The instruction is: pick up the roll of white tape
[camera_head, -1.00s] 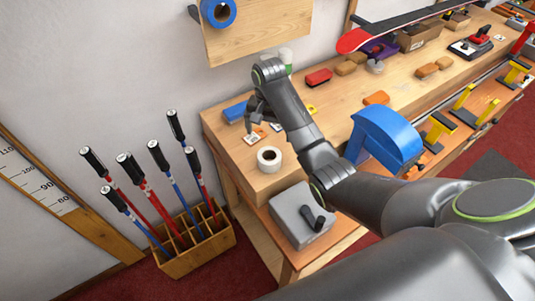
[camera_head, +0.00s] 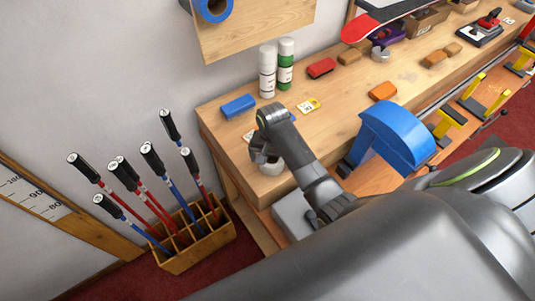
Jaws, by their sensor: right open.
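The roll of white tape (camera_head: 271,168) stands near the left end of the wooden bench, close to its front edge. My right gripper (camera_head: 262,156) is right over the roll in the head view, pointing down, and covers most of it. The jaws are open. I cannot tell whether the fingers are around the roll or just above it. My left gripper is not in view.
A blue block (camera_head: 238,106), a white spray can (camera_head: 267,72) and a green-and-white can (camera_head: 286,64) stand behind the gripper. A blue curved piece (camera_head: 398,136) is to the right. A wooden box of poles (camera_head: 197,254) stands on the floor at left.

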